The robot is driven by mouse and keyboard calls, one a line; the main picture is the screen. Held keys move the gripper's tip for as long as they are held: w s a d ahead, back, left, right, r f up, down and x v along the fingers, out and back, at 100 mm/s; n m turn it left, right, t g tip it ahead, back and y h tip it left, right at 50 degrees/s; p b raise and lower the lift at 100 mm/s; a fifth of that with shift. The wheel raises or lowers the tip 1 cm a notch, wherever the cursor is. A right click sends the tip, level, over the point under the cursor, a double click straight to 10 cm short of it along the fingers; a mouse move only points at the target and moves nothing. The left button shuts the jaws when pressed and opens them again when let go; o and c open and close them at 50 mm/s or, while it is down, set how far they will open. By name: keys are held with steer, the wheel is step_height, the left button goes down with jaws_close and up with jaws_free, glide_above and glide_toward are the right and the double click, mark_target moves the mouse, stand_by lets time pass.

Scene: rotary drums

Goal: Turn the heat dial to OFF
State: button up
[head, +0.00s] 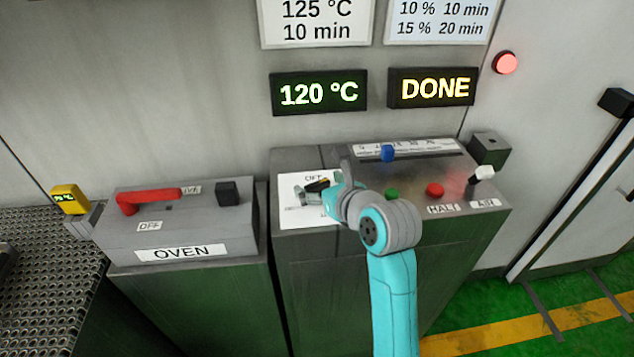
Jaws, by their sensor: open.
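The heat dial's white plate (291,216) lies on top of the grey cabinet, with an OFF label at its upper edge. My gripper (318,191) is over this plate, reaching in from the right, and is open. A small dark part with an orange edge shows between or beside the fingers. I cannot tell whether it is the dial knob or a fingertip. My gripper and wrist hide much of the plate, so the dial's pointing direction and any contact are unclear.
Right of my arm are a blue slider knob (388,153), a green button (391,194), a red button (435,190) and a white-tipped switch (482,174). An oven box (180,225) with a red lever (150,198) stands left. Displays (319,93) read 120 °C and DONE (433,88).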

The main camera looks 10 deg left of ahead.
steer(key=shift+w+a+f, duration=0.25)
steer(key=shift+w+a, duration=0.2)
steer(key=shift+w, duration=0.05)
steer(key=c, duration=1.2)
steer(key=shift+o, duration=0.2)
steer(key=shift+d, duration=0.1)
